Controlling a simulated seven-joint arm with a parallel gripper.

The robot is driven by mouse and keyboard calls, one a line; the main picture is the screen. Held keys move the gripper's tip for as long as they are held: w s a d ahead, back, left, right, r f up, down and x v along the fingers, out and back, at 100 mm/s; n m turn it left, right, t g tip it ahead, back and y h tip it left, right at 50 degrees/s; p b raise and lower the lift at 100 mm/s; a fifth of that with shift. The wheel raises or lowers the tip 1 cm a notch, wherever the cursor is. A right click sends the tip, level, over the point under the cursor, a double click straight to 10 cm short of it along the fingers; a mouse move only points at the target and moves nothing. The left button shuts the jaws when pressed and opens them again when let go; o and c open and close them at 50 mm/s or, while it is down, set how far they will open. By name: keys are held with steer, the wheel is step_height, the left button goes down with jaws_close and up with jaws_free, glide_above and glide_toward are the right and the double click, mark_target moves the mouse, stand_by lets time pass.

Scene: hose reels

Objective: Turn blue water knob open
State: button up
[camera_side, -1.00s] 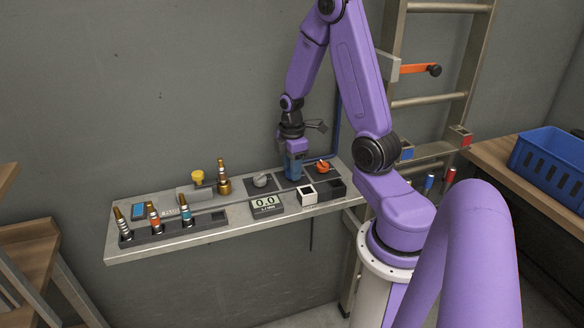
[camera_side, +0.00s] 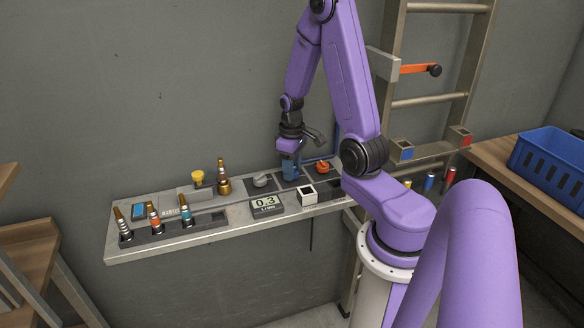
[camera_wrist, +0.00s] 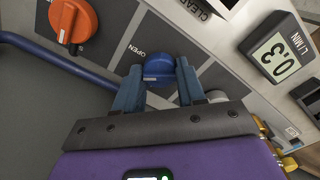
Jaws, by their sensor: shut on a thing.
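The blue water knob (camera_wrist: 158,68) is between the two blue fingers of my gripper (camera_wrist: 157,82) in the wrist view, and the fingers are shut on it. A panel marked OPEN lies beside the knob. In the side view my gripper (camera_side: 290,168) points down at the shelf and hides most of the knob. The flow display (camera_side: 266,203) reads 0.3 with L/MIN under it; it also shows in the wrist view (camera_wrist: 279,54).
An orange knob (camera_side: 322,167) sits right of my gripper and a grey knob (camera_side: 261,180) sits left. Several nozzles stand in a dark rack (camera_side: 165,232) at the shelf's left. A blue pipe (camera_wrist: 60,60) runs near the knobs.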

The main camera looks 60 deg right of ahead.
steer(key=m, duration=0.6)
steer(key=shift+m, duration=0.3)
stand_by(0.5)
steer(key=o, duration=1.1)
steer(key=shift+c, duration=0.2)
step_height(320, 180, up, 18)
steer(key=shift+f, duration=0.25)
